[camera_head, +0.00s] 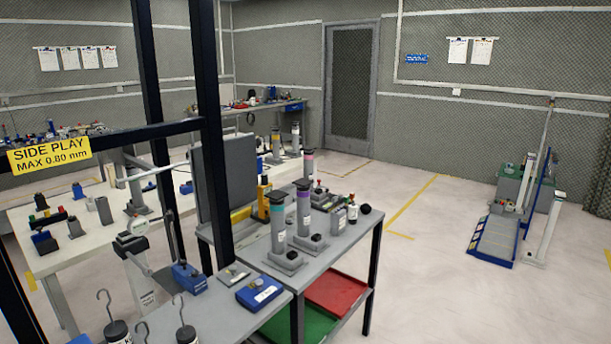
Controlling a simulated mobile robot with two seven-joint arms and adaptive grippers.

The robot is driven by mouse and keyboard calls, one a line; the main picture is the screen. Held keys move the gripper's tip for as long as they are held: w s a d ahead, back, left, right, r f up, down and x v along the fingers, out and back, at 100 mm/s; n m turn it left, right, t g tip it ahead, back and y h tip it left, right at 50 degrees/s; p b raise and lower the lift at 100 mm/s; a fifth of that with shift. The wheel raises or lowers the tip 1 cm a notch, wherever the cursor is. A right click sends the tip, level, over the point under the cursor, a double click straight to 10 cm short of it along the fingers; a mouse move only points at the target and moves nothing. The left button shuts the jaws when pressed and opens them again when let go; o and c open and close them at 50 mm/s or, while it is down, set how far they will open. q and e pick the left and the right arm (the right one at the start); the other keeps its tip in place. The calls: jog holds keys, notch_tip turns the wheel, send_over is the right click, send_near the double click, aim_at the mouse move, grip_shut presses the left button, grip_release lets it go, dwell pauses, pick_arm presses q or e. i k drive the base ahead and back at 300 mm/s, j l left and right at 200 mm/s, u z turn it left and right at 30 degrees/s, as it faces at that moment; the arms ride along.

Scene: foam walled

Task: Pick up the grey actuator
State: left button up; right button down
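Several upright grey cylinders on square grey bases stand in view; I cannot tell which one is the grey actuator. Another grey cylinder (135,187) stands on the long white table (98,243) at the left. Neither of my grippers is in view.
A dark post frame with a yellow sign (50,154) crosses the left side. A blue box (260,293) and hooked weights (116,331) are at the near edge. Red (338,291) and green trays (305,328) lie under the table. Open floor (440,265) lies to the right.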

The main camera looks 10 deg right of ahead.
aim_at(317, 196)
jog(key=i+l+u, duration=0.2)
jog(key=i+l, duration=2.1)
